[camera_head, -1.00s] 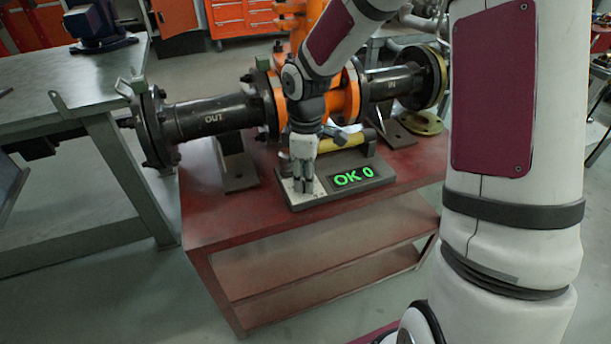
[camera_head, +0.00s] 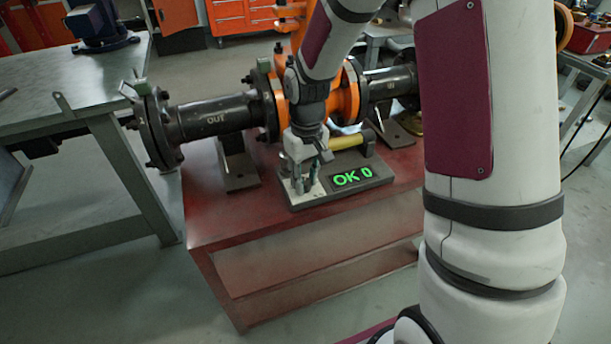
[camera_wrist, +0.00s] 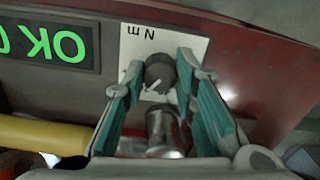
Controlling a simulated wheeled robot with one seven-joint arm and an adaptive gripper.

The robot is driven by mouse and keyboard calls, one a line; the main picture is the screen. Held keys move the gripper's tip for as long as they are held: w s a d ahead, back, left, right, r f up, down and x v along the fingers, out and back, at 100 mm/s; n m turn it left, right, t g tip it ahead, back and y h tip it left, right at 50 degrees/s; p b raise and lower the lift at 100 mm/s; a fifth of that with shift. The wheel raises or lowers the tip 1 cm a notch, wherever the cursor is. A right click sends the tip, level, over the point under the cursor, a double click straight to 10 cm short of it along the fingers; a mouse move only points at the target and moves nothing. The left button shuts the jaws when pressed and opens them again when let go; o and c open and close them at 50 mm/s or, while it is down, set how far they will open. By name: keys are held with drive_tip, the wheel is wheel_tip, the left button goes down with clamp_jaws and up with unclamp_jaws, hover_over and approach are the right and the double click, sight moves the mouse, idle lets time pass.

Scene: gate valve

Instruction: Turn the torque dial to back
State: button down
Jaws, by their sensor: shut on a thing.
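The torque dial (camera_wrist: 160,72) is a dark grey round knob with a pale pointer line, on a white plate (camera_wrist: 185,45) marked "N m". In the wrist view the pointer slants down and left. My gripper (camera_wrist: 160,78) has its teal-padded fingers on either side of the dial, shut on it. In the head view my gripper (camera_head: 308,182) is over the left end of the grey tester box (camera_head: 340,199) and hides the dial. The green display (camera_head: 352,177) reads "OK 0".
A yellow-handled tool (camera_head: 346,142) lies behind the display. A metal cylinder (camera_wrist: 165,130) stands close to the dial, between my fingers in the wrist view. The black pipe (camera_head: 215,115) and orange valve (camera_head: 347,95) are behind. The red bench top (camera_head: 225,215) is clear in front.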

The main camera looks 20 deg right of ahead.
sight(306, 181)
drive_tip(key=m, duration=0.3)
drive_tip(key=shift+m+p, duration=0.3)
drive_tip(key=shift+p, duration=0.05)
drive_tip(key=shift+m+p, duration=0.5)
drive_tip(key=shift+m, duration=1.3)
drive_tip(key=c, duration=1.3)
unclamp_jaws()
drive_tip(key=shift+r, duration=0.1)
wheel_tip(306, 181, up, 12)
